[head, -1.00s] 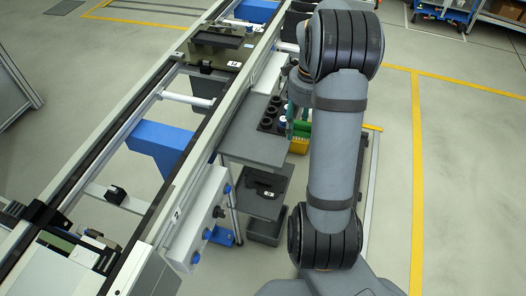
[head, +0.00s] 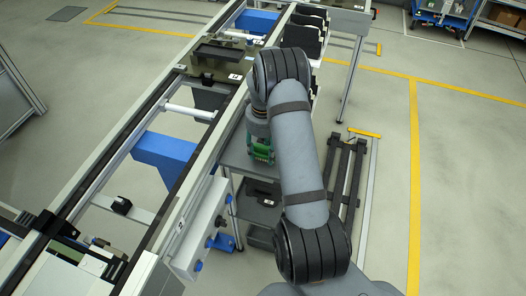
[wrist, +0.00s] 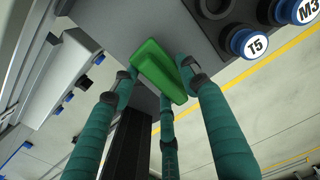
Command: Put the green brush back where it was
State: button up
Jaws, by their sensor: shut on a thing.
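The green brush (wrist: 160,68) shows in the wrist view as a bright green block with a rounded edge. My gripper (wrist: 157,80), with teal-wrapped fingers, is shut on it, with fingertips at its sides and below. A grey board (wrist: 175,20) lies close behind the brush; I cannot tell whether they touch. In the head view my gripper (head: 262,148) is over the grey shelf (head: 236,158) beside the line, partly hidden by my arm. The brush is hard to separate from the fingers there.
At the board's right end in the wrist view are dark round holders and blue-ringed caps marked T5 (wrist: 249,44) and M3 (wrist: 305,12). In the head view a lower shelf (head: 258,212) holds a dark item.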

aim_at(263, 153)
jog(key=shift+o, duration=0.2)
jog(key=shift+f, duration=0.75)
jog(key=shift+f, duration=0.3)
jog(key=o, duration=1)
jog(key=shift+r, duration=0.15)
notch_tip(263, 153, up, 12)
jog(key=b, duration=0.3)
jog(key=shift+r, duration=0.2)
